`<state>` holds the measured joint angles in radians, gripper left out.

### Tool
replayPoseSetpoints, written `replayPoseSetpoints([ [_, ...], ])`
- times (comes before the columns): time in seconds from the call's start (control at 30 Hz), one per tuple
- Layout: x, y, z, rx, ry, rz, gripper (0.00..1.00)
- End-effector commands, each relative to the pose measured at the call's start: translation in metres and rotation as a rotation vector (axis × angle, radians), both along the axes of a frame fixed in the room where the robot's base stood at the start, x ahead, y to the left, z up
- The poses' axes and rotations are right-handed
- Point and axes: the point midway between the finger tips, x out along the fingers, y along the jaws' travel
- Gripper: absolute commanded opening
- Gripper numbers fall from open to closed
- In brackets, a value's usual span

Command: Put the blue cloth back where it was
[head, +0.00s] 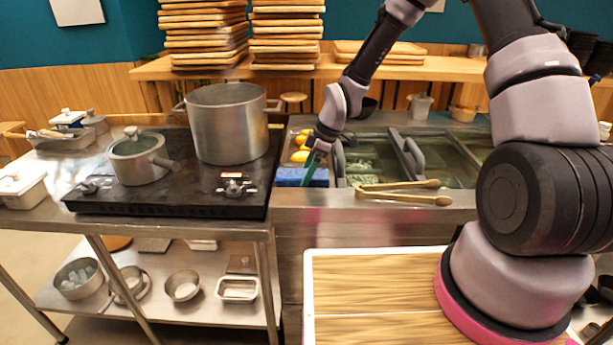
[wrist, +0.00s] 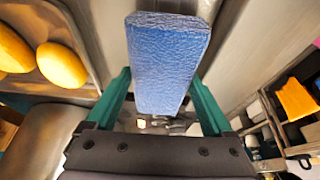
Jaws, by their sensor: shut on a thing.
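The blue cloth (head: 290,177) is a folded, block-like piece at the front edge of the steel counter, just right of the black hob. In the wrist view the blue cloth (wrist: 167,55) sits between the two green fingers of my gripper (wrist: 163,88). My gripper (head: 310,168) points down in the head view, shut on the cloth. I cannot tell whether the cloth rests on the counter or hangs just above it.
The black hob (head: 200,198) holds a large pot (head: 228,135) and a small lidded pot (head: 138,162). Yellow fruits (head: 300,156) lie in a tray behind the cloth. Wooden tongs (head: 405,194) lie to its right, before the topping trays. A wooden board (head: 380,290) is nearer me.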

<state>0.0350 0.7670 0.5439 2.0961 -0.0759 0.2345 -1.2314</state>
Motion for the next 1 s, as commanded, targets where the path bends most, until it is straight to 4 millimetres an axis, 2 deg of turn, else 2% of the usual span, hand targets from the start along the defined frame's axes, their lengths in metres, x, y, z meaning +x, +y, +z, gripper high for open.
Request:
replayPoseSetpoints([
  [0.1,0.000,0.001,-0.011,0.000,0.000,0.002,0.00],
  [0.43,0.000,0.000,-0.014,0.000,0.000,0.000,0.00],
  [0.47,0.000,0.000,-0.013,0.000,0.000,0.000,0.98],
  [0.8,0.000,0.000,-0.012,0.000,-0.001,0.001,0.99],
  [1.0,0.002,-0.009,0.011,0.001,-0.004,-0.003,0.99],
])
